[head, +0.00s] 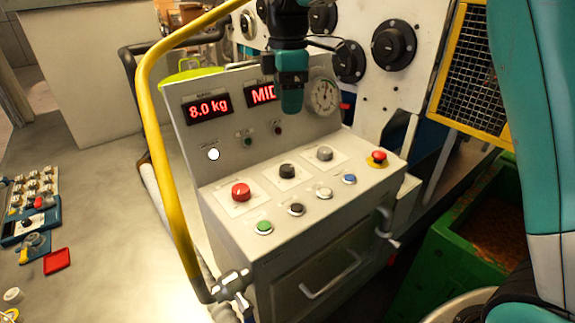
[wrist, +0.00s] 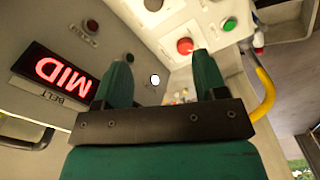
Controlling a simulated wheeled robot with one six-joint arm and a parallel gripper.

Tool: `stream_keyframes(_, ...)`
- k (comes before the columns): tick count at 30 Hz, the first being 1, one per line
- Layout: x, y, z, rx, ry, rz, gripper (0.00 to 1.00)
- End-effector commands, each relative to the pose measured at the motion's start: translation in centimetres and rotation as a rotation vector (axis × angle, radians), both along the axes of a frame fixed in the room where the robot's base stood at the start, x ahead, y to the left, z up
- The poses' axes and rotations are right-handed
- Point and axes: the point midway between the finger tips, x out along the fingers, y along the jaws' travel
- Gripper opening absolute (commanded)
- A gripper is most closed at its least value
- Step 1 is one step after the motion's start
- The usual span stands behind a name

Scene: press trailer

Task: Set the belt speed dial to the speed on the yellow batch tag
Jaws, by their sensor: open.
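A grey control console carries three dials on its sloped top: a red dial (head: 240,192), a black dial (head: 287,171) and a grey dial (head: 324,153). Their labels are too small to read, so I cannot tell which sets belt speed. The belt display (wrist: 62,72) reads MID in red; it also shows, partly covered by my arm, in the head view (head: 262,94). My gripper (wrist: 160,76) is open and empty, above the console and in front of its upright panel in the head view (head: 291,106). I cannot make out a yellow batch tag.
A second display (head: 208,107) reads 8.0 kg. Several push buttons line the console's front, with a red emergency stop (head: 379,157) at right. A yellow rail (head: 165,155) curves up at the console's left. A green crate (head: 440,270) stands at right.

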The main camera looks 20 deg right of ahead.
Motion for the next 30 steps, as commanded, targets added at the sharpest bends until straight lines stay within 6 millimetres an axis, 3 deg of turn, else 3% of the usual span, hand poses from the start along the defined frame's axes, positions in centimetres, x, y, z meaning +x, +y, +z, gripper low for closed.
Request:
stream_keyframes(3, 1.2, -0.3, -0.4, -0.009, 0.006, 0.038, 0.65)
stream_keyframes(8, 1.2, -0.4, -2.3, -0.012, 0.01, 0.044, 0.65)
stream_keyframes(24, 1.1, -0.5, -14.0, -0.011, 0.009, 0.041, 0.65)
stream_keyframes(30, 1.2, -0.5, -16.7, -0.01, 0.006, 0.04, 0.65)
